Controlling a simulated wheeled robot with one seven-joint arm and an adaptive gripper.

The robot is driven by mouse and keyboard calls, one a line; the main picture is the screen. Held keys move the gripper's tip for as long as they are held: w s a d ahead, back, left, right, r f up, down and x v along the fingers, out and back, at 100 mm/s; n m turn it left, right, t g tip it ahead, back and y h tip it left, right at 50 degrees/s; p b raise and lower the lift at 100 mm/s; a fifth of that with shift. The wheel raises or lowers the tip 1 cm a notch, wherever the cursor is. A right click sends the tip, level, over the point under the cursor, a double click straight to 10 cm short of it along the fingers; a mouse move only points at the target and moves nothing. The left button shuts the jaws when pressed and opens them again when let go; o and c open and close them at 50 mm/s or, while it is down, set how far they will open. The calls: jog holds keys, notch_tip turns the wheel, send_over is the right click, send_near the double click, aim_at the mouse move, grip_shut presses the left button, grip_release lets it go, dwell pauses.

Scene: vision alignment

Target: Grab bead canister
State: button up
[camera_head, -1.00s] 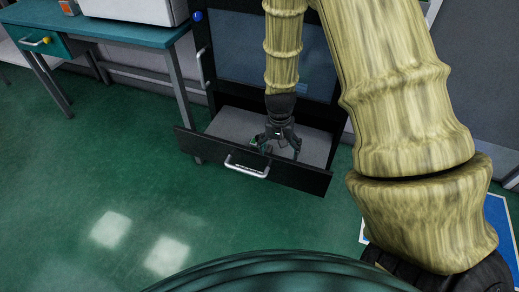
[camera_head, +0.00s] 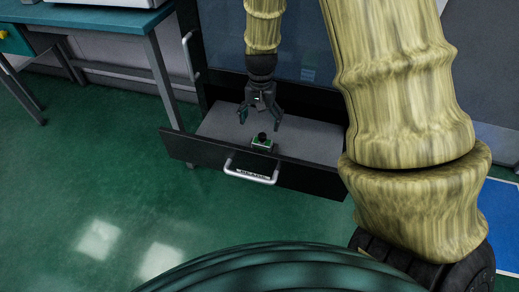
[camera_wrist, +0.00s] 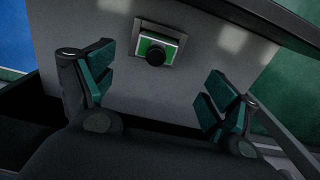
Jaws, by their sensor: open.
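The bead canister is probably the small item with a green-and-white face and a black round knob (camera_head: 262,142). It sits on the floor of the open drawer (camera_head: 315,145), near the front panel. The wrist view shows it (camera_wrist: 168,40) ahead of the jaws and between them from left to right. My gripper (camera_head: 261,121) is open and empty, above the drawer and just behind the canister, apart from it. In the wrist view its green-padded fingers (camera_wrist: 157,78) are spread wide with nothing between them.
The drawer's black front panel (camera_head: 200,154) with a silver handle (camera_head: 251,169) stands on the near side. The dark cabinet (camera_head: 225,40) rises behind the drawer. A teal-topped table (camera_head: 100,20) is at the left. The green floor (camera_head: 60,180) is clear at front left.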

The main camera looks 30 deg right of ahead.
aim_at(262, 143)
jog(key=shift+w+f, duration=0.1)
jog(key=shift+f, duration=0.35)
jog(key=f, duration=0.1)
jog(key=f+b, duration=0.1)
jog(key=f, duration=0.3)
jog(key=shift+d, duration=0.25)
jog(key=shift+s+f+b, duration=0.15)
jog(key=shift+f+b, duration=0.4)
jog(key=shift+f, duration=0.8)
jog(key=shift+s+f+b, duration=0.15)
jog(key=shift+f+b, duration=0.35)
jog(key=shift+f, duration=0.85)
jog(key=c, duration=1.3)
